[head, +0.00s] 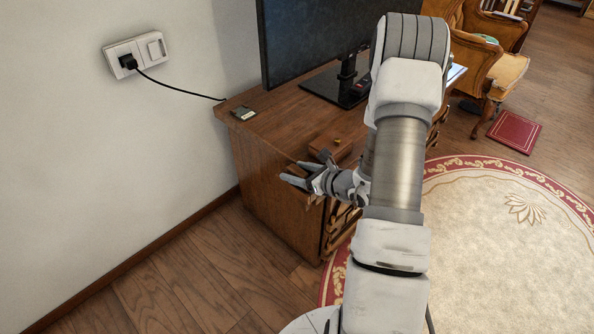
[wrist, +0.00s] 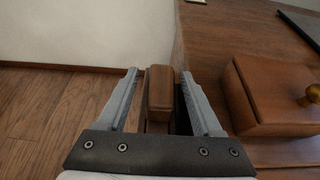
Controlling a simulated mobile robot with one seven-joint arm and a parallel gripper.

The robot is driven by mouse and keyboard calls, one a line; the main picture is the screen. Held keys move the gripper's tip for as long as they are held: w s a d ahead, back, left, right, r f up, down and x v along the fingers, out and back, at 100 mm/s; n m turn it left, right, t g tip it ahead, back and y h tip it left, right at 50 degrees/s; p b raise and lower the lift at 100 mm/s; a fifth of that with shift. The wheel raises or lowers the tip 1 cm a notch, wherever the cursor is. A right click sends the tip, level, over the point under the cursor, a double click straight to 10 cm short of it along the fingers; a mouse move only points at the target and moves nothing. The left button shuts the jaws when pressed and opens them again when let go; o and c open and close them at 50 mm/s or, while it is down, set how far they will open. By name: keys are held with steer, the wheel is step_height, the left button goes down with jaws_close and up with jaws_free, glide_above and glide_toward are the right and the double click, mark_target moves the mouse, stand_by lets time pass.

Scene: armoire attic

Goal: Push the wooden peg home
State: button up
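A brown wooden block (wrist: 159,88), which looks like the wooden peg, shows between the fingers of my gripper (wrist: 158,73) in the wrist view. A gap shows on each side of the block, so neither finger appears to press on it. The block's lower part is partly hidden by my gripper, and I cannot tell how far it sits in anything. In the head view my gripper (head: 294,174) is at the near left side of the wooden desk (head: 275,190), fingers pointing left and apart. I cannot make out the peg there.
A wooden box (wrist: 265,90) with a brass knob (wrist: 313,93) is close to the right finger; it shows on the desk in the head view (head: 322,150). A monitor (head: 310,35) stands behind. The white wall (head: 130,170) is left, with open floor (head: 190,290) before it.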

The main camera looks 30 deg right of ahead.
steer(key=p+v, duration=0.5)
steer(key=v, duration=1.2)
steer(key=shift+s, duration=0.2)
steer(key=shift+r, duration=0.15)
